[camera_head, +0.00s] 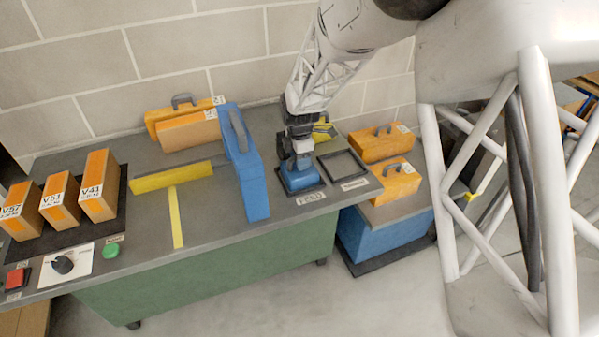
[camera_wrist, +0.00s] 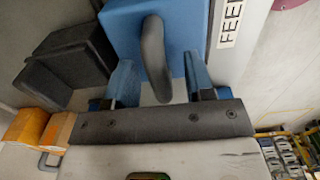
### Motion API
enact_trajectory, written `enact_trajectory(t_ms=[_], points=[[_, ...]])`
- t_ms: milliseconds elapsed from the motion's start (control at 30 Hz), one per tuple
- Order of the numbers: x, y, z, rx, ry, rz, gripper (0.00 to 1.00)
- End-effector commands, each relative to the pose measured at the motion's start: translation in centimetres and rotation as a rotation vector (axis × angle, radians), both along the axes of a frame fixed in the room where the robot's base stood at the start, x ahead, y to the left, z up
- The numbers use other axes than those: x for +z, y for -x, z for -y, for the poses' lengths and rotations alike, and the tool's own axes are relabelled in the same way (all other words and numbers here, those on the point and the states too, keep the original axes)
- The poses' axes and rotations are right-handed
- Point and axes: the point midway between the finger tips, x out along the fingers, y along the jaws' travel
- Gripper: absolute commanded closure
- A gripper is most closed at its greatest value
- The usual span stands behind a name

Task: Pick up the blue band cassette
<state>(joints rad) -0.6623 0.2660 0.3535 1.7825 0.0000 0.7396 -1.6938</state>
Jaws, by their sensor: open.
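A blue cassette (camera_head: 300,182) with a dark arched handle sits at the spot labelled FEED, near the table's front edge. In the wrist view its blue top (camera_wrist: 130,30) and handle (camera_wrist: 155,60) fill the upper middle. My gripper (camera_head: 298,160) is directly above it, pointing down. In the wrist view my gripper (camera_wrist: 162,82) is open, with one blue finger on each side of the handle. I cannot tell whether the fingers touch it.
Orange cassettes (camera_head: 190,133) stand at the back by the wall; several more (camera_head: 100,188) are in a row on the left. An empty dark frame (camera_head: 343,165) lies right of my gripper. Two orange cassettes (camera_head: 393,180) are at the right. A yellow bar (camera_head: 170,178) lies on the table.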

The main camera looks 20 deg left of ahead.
Motion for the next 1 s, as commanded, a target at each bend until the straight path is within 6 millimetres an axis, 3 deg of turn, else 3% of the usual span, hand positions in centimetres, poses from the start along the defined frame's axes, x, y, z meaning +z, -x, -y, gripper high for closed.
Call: enact_trajectory(t_ms=[600,900,1000], points=[[-0.28,0.0,-0.01,0.0,0.0,0.0,0.53],[-0.28,0.0,-0.01,0.0,0.0,0.0,0.99],[-0.28,0.0,-0.01,0.0,0.0,0.0,1.0]])
